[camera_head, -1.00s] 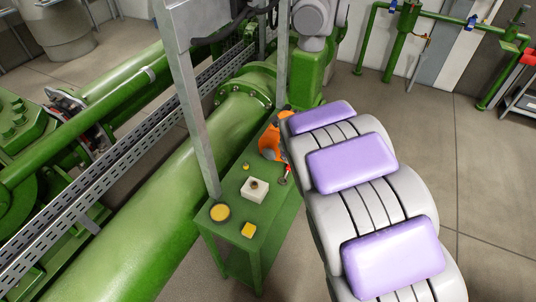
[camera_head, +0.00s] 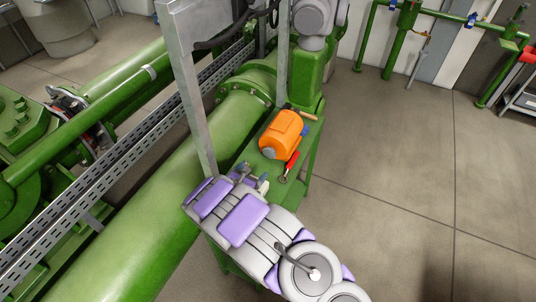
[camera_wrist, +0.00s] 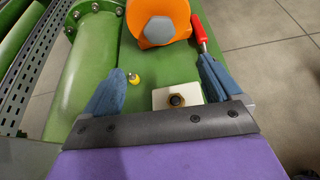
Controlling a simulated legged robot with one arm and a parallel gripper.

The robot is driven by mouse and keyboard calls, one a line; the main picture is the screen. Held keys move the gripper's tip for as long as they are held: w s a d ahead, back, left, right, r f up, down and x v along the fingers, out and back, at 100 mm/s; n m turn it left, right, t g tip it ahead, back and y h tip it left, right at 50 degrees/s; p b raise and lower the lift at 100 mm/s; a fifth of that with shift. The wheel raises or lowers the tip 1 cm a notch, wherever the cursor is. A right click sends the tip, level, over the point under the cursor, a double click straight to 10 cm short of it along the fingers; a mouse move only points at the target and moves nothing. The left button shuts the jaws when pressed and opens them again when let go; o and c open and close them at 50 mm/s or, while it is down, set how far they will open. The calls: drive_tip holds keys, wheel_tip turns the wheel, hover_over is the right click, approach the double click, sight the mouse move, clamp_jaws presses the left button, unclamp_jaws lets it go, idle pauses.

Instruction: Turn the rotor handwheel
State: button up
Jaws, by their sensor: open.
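No plain handwheel can be made out. An orange rounded housing (camera_head: 281,132) with a grey round end lies on the green bench (camera_head: 302,168); it also shows at the top of the wrist view (camera_wrist: 158,24). A white block (camera_wrist: 166,97) with a brass-coloured round fitting (camera_wrist: 177,100) sits on the bench nearer me. My gripper (camera_head: 251,178) is over the bench, short of the orange housing. In the wrist view its blue fingers (camera_wrist: 162,72) are spread wide with nothing between their tips. The white block is hidden behind my arm in the head view.
A red-handled tool (camera_head: 290,166) lies right of the orange housing, and a wooden-handled tool (camera_head: 301,115) beyond it. A small yellow piece (camera_wrist: 134,79) is near the left finger. A grey metal post (camera_head: 190,95) and large green pipe (camera_head: 160,185) stand left. The right floor is clear.

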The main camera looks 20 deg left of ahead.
sight(268, 154)
drive_tip(key=b+x, duration=0.1)
drive_tip(key=x, duration=1.6)
drive_tip(key=shift+s, duration=0.1)
drive_tip(key=shift+c, duration=0.5)
drive_tip(key=c, duration=0.9)
